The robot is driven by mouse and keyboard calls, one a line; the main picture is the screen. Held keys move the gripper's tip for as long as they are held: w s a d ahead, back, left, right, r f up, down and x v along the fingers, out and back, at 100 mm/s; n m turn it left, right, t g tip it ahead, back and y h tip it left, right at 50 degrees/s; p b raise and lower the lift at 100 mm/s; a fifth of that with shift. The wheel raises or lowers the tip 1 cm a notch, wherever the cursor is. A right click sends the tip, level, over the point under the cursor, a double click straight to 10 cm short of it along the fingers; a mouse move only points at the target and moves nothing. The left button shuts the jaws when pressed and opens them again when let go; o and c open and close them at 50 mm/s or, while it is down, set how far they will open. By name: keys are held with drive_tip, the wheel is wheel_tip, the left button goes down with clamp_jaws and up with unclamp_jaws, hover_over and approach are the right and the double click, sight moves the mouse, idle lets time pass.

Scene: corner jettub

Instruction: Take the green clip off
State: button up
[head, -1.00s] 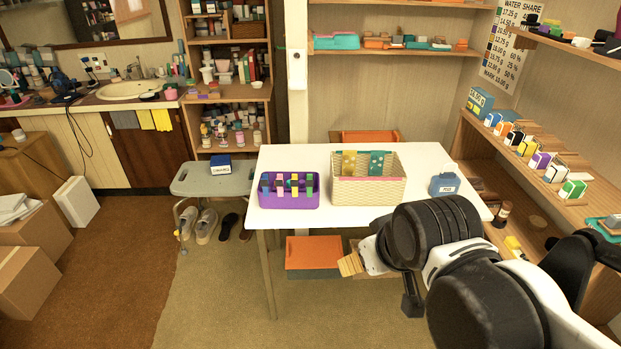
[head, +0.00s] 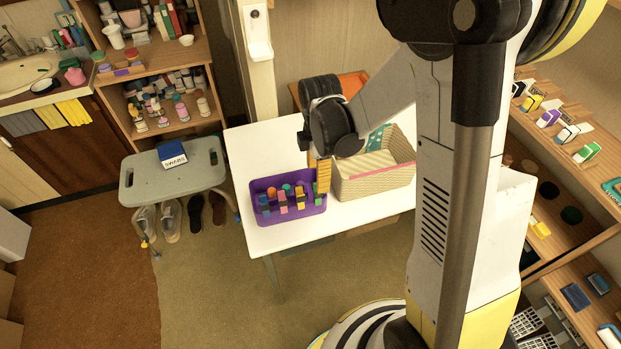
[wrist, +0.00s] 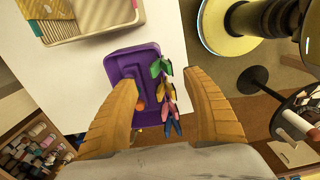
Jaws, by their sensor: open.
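A purple tray (head: 262,217) stands on the white table, with a row of colored clips along its front rim. The green clip (wrist: 161,67) is at one end of the row, at the tray's right end in the head view. The green clip shows between the fingertips; I cannot tell the height gap. In the head view my gripper (head: 323,176) partly hides the tray's right end.
A cream woven basket (head: 375,184) stands right of the tray, with a teal patterned piece (head: 378,137) at its back. Small round items lie inside the tray, one orange (wrist: 140,107). The white table (head: 262,150) is clear left of the tray.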

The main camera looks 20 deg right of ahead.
sight(318, 201)
drive_tip(key=shift+s+f+b, duration=0.15)
drive_tip(key=shift+f+b, duration=2.15)
drive_tip(key=shift+f, duration=1.1)
clamp_jaws()
drive_tip(key=shift+r, duration=0.2)
wheel_tip(318, 201, up, 7)
drive_tip(key=p, duration=0.4)
drive_tip(key=shift+f+p, duration=0.15)
drive_tip(key=shift+p, duration=0.25)
